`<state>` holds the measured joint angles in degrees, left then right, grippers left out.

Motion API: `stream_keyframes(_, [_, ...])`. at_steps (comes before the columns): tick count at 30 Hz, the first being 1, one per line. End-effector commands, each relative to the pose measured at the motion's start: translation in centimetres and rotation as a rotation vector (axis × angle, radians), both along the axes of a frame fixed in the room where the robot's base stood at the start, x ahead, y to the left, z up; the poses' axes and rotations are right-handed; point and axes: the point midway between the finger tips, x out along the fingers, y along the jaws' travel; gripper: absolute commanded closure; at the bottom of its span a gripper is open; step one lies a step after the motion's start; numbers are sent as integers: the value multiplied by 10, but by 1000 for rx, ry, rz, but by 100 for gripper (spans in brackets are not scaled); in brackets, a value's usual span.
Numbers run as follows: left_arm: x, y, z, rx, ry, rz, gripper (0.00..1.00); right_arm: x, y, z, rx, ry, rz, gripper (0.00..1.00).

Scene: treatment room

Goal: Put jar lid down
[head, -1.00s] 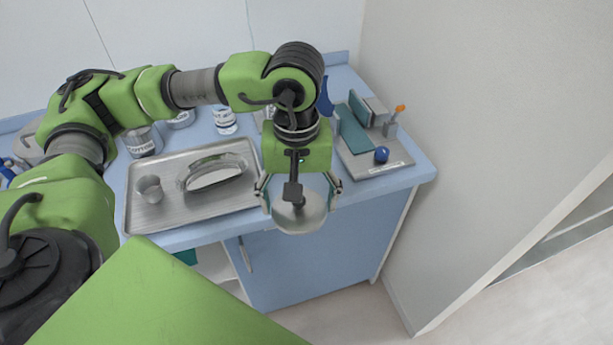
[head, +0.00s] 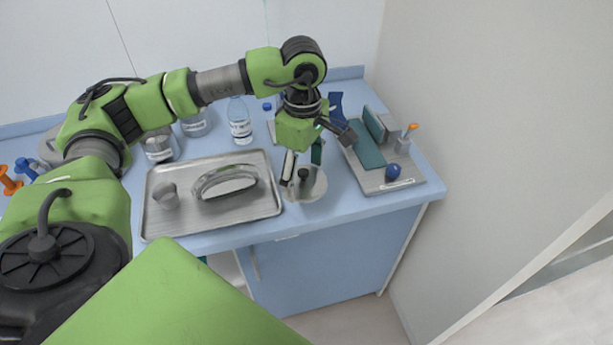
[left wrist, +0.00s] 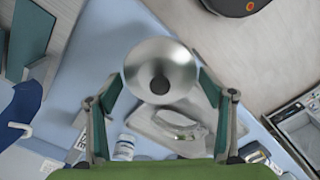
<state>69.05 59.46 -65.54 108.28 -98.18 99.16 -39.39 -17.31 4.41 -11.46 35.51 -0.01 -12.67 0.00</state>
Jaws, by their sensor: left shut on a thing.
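The jar lid (head: 311,188) is a round, shiny metal disc with a black knob. In the head view it is at the front part of the blue counter, between the tray and the grey board. My left gripper (head: 303,170) points down, shut on the lid, with its fingers at the knob side. In the left wrist view the lid (left wrist: 160,62) shows between the two fingers of the gripper (left wrist: 163,105). I cannot tell whether the lid touches the counter. My right gripper is not in view.
Behind stand a bottle (head: 239,122) and a labelled jar (head: 160,146).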

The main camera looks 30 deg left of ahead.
Motion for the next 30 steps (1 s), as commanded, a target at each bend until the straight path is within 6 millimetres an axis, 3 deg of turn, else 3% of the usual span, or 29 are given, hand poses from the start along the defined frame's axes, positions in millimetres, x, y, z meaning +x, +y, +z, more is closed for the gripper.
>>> stream_keyframes(2, [15, 8, -4, 0, 2, 2, 47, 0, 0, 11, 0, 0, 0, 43])
stream_keyframes(6, [34, 18, -34, 0, 4, 1, 47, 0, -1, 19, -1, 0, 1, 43])
stream_keyframes(10, [47, 25, -51, -1, 1, -2, 47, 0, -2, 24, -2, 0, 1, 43])
stream_keyframes(17, [56, 30, -65, 0, 1, -3, 47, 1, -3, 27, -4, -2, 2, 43])
stream_keyframes(24, [56, 31, -93, 0, 2, -3, 47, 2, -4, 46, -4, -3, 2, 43])
stream_keyframes(30, [57, 30, -97, -1, -1, -3, 47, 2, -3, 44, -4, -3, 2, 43])
